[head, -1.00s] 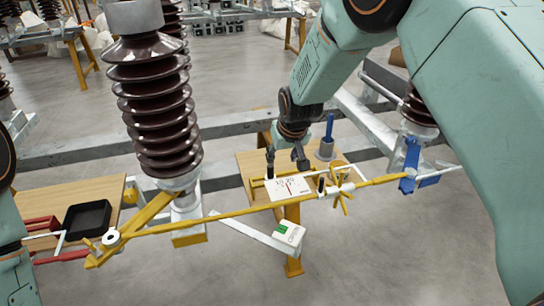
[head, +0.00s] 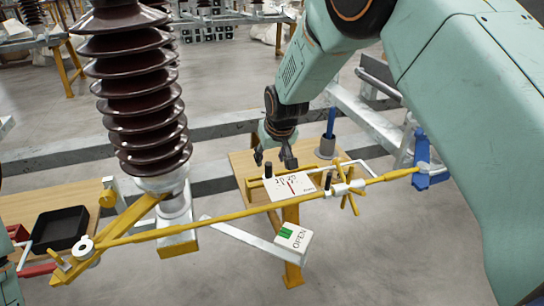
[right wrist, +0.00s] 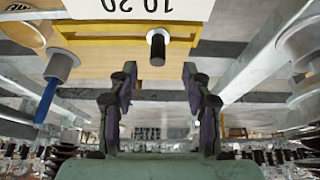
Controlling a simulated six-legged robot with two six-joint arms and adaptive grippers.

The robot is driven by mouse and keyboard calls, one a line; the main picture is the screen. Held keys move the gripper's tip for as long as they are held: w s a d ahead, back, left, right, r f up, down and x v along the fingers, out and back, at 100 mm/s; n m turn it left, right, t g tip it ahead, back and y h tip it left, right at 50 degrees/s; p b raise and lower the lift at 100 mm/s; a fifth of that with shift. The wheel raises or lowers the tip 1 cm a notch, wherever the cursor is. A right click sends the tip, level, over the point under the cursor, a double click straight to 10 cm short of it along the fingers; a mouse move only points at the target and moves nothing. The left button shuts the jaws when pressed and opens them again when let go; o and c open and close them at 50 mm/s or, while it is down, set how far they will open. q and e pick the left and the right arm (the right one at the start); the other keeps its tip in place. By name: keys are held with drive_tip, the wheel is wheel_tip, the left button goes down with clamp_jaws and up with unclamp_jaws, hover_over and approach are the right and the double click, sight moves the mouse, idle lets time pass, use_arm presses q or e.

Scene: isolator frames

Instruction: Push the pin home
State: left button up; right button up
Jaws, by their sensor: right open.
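In the right wrist view a black pin with a pale collar (right wrist: 157,48) sticks out from the yellow bracket (right wrist: 100,35). A second black pin (head: 328,180) stands at the plate's right end. My right gripper (head: 274,158) is open and empty, close to the left pin. In the right wrist view its fingers (right wrist: 158,85) are apart, with the pin centred ahead of the gap. My left gripper is out of view.
A yellow rod (head: 220,218) crosses in front of the wooden table (head: 240,163). A box marked OPEN (head: 293,238) hangs below it. A blue-handled item (head: 330,122) stands in a grey cup.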

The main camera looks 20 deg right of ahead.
sight(269, 167)
drive_tip(key=b+x, duration=0.1)
drive_tip(key=x, duration=0.1)
drive_tip(key=b+x, duration=0.1)
drive_tip(key=x, duration=0.1)
drive_tip(key=b+x, duration=0.1)
drive_tip(key=x, duration=0.1)
drive_tip(key=shift+d, duration=0.25)
drive_tip(key=shift+w+a+f+b, duration=0.15)
drive_tip(key=shift+w+f+b, duration=0.05)
drive_tip(key=shift+f+b, duration=0.45)
drive_tip(key=shift+w+f, duration=0.6)
drive_tip(key=shift+f, duration=0.05)
drive_tip(key=shift+s+r, duration=0.25)
drive_tip(key=shift+c, duration=0.6)
drive_tip(key=shift+w+f, duration=0.15)
drive_tip(key=c, duration=0.3)
clamp_jaws()
drive_tip(key=shift+r, duration=0.2)
